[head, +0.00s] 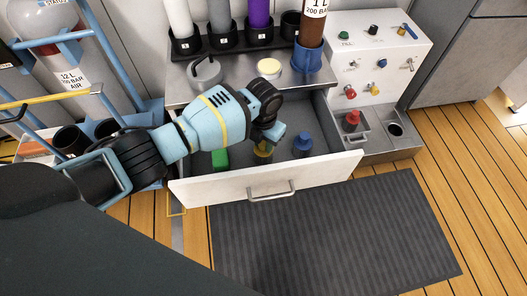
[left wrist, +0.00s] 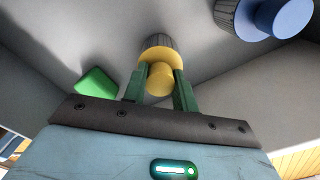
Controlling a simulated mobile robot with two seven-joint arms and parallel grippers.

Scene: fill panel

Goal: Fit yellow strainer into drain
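The yellow strainer (head: 262,150) is in the open drawer (head: 240,180), below my left gripper (head: 268,138). In the left wrist view the yellow strainer (left wrist: 160,50) has a round knob, a wider flange and a dark ribbed body. My left gripper's green fingers (left wrist: 161,88) lie close on both sides of the knob and look shut on it. The strainer appears to be at the drawer floor. An open dark round drain (head: 395,129) is in the metal ledge at the right. My right gripper is not in view.
A blue strainer (head: 302,146) and a green block (head: 220,159) are also in the drawer. A red-topped piece (head: 352,119) stands left of the drain. The white valve panel (head: 375,60) rises behind. Cylinders stand at the back; a dark mat (head: 330,235) lies in front.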

